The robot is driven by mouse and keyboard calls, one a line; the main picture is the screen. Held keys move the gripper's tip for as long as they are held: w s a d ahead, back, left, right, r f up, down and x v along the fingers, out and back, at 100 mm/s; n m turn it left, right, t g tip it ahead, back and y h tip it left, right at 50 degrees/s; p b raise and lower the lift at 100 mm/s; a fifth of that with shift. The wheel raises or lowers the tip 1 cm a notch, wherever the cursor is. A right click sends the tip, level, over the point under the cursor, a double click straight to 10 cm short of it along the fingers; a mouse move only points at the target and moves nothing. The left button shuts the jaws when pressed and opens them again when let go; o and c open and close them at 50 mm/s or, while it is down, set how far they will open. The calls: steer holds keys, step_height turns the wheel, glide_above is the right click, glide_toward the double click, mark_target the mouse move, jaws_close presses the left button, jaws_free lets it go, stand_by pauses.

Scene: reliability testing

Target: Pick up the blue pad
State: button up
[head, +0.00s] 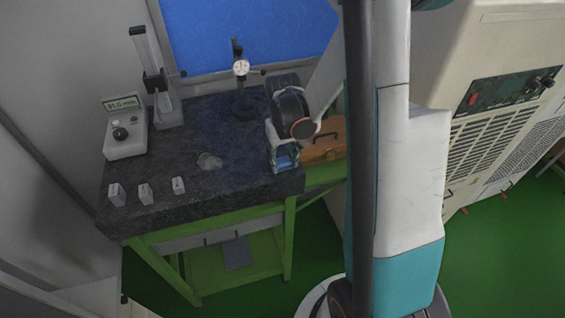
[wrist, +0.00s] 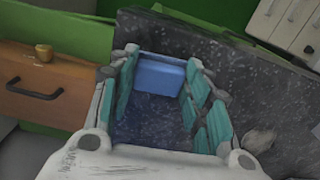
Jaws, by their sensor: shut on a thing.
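The blue pad (wrist: 160,76) is a small, flat-faced block, seen in the wrist view between the far ends of my gripper's (wrist: 161,64) two teal-and-grey fingers. My gripper is shut on the pad, with the fingers along its left and right sides. In the head view my gripper (head: 283,153) points down at the right front part of the dark stone slab (head: 225,185), and some blue of the pad (head: 286,159) shows between the fingers. I cannot tell whether the pad touches the slab.
Several small white blocks (head: 145,194) stand along the slab's front left. A display device (head: 125,137), a column gauge (head: 160,85) and a dial indicator stand (head: 241,70) are behind. A clear round piece (head: 209,161) lies mid-slab. A wooden box (head: 325,150) is right of my gripper.

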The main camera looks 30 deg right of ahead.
mark_target(283, 162)
step_height(283, 162, up, 20)
steer(key=p, duration=0.1)
stand_by(0.5)
